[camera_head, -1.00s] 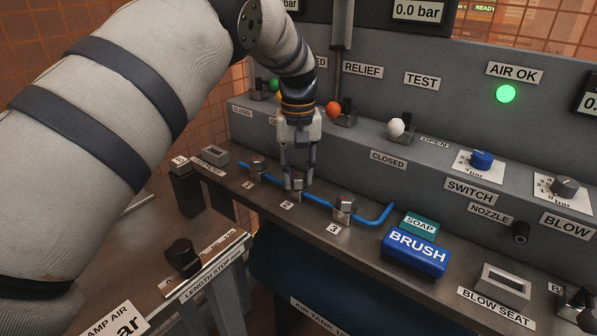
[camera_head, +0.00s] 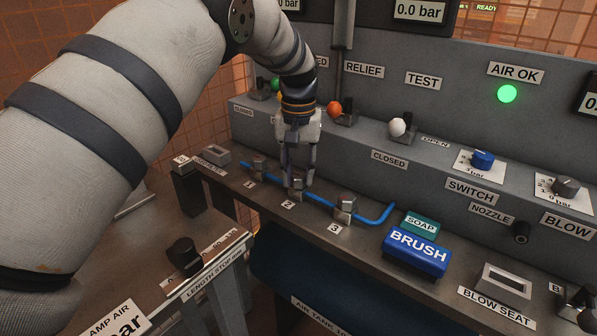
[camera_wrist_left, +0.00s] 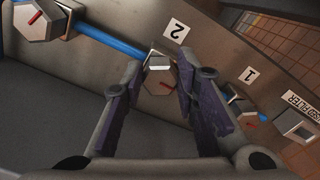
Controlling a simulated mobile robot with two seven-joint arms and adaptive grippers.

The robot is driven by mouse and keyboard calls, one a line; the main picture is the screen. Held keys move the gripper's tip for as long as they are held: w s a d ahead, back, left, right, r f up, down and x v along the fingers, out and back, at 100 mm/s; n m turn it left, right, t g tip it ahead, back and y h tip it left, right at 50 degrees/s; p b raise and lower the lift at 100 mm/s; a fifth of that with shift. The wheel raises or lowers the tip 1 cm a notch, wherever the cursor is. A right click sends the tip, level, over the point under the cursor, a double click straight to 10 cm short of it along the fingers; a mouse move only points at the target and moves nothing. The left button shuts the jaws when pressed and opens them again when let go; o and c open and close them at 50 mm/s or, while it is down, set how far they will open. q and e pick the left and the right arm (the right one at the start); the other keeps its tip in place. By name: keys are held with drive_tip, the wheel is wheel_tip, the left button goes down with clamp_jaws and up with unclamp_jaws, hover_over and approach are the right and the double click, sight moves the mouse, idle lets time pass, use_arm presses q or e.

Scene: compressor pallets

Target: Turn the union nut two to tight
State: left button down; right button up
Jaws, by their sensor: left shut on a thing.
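Union nut two (camera_head: 297,187) is a grey metal hex nut on the blue pipe (camera_head: 318,200), behind the label 2. In the left wrist view nut two (camera_wrist_left: 160,78) shows a red mark on its face. My left gripper (camera_head: 298,183) points down over it, its two fingers on opposite sides, shut on the nut. In the head view the fingers hide part of it. Nut three (camera_head: 346,203) and nut one (camera_head: 260,164) sit on the same pipe on either side. My right gripper is not in view.
A blue brush block (camera_head: 415,254) and a green soap block (camera_head: 420,225) lie right of nut three. Valve handles with orange (camera_head: 334,110) and white (camera_head: 397,127) knobs stand on the ledge behind. A length stop (camera_head: 184,254) is at front left.

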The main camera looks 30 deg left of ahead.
sight(298, 177)
use_arm(q)
drive_tip(key=c, duration=1.3)
unclamp_jaws()
wheel_tip(298, 177, up, 12)
drive_tip(key=shift+f, duration=0.1)
